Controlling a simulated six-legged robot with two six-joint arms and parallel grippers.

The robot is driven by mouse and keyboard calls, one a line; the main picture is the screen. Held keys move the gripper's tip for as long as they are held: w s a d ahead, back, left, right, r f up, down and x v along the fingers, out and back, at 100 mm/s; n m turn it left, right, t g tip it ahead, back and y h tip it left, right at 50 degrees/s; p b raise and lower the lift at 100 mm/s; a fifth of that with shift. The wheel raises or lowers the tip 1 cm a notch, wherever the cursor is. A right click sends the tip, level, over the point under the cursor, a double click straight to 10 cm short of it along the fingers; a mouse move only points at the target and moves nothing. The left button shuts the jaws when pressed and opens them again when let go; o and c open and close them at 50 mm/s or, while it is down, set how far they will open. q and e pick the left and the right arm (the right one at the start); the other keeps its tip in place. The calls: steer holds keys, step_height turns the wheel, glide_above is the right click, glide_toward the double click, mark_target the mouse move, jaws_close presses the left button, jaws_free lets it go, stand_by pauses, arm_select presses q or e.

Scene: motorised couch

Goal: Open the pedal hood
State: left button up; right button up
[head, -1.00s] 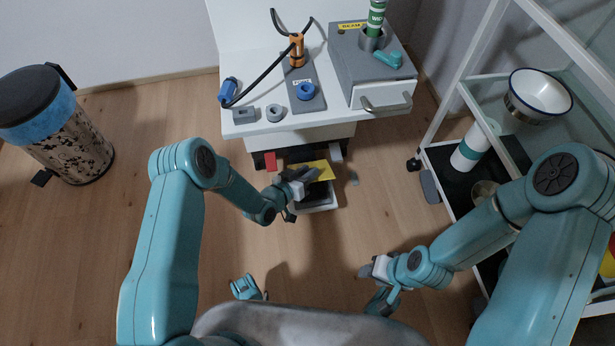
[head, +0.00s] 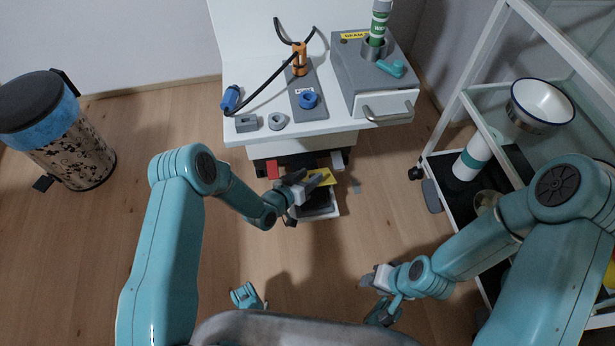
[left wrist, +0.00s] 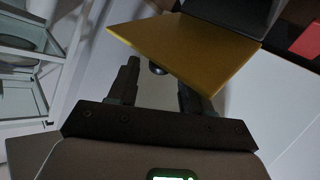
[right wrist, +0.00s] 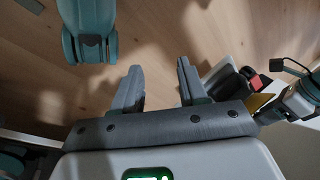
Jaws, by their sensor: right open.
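The pedal hood seems to be the yellow panel (head: 325,177) low under the front of the white table; it also shows as a tilted yellow plate in the left wrist view (left wrist: 190,50). A small dark round knob (left wrist: 157,69) shows at its lower edge. My left gripper (head: 312,181) is at the panel. In the left wrist view its fingers (left wrist: 158,80) are open, with the knob appearing between their tips; contact cannot be told. My right gripper (right wrist: 157,75) is open and empty over the floor, right of the unit.
A white open box with dark inside (head: 320,211) sits below the panel. A red pedal-like block (head: 272,169) is left of it. The white table (head: 240,60) above bears a grey drawer box (head: 350,75). A shelf cart (head: 435,150) stands right, a patterned bin (head: 75,145) left.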

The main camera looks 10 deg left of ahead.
arm_select(q)
steer(key=p+v, duration=0.5)
steer(key=v, duration=1.1)
steer(key=shift+p, duration=0.35)
arm_select(e)
steer(key=shift+g, duration=0.4)
steer(key=r, duration=0.1)
steer(key=s+r, duration=0.1)
steer(key=r, duration=0.1)
steer(key=a+r, duration=0.1)
steer(key=r, duration=0.1)
steer(key=shift+s+r, duration=0.15)
steer(key=shift+s, duration=0.25)
arm_select(q)
steer(key=shift+s+r, duration=0.1)
steer(key=shift+r, duration=0.05)
